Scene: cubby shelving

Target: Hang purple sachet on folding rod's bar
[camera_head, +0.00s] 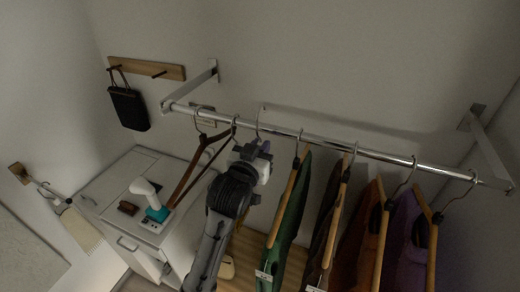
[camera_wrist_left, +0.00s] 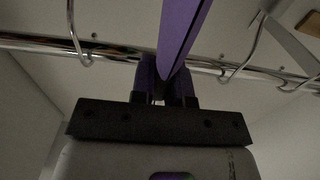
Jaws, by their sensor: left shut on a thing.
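The folding rod's chrome bar (camera_head: 330,143) runs across the head view between two folding wall brackets. In the left wrist view the bar (camera_wrist_left: 35,44) passes behind the purple sachet (camera_wrist_left: 184,28), which rises as a narrow strip from between the fingers. My left gripper (camera_head: 258,158) is just below the bar, shut on the sachet. In the head view the gripper hides nearly all of the sachet; only a purple sliver shows. A thin metal hook (camera_head: 258,124) stands at the bar above the gripper; I cannot tell whether it belongs to the sachet. My right gripper is not in view.
Hangers with green (camera_head: 290,217), brown, orange and purple (camera_head: 407,240) garments hang right of my gripper. A bare brown hanger (camera_head: 190,172) hangs left of it. A white cabinet (camera_head: 105,192) stands below left. A black bag (camera_head: 128,108) hangs from a wall peg rack (camera_head: 145,69).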

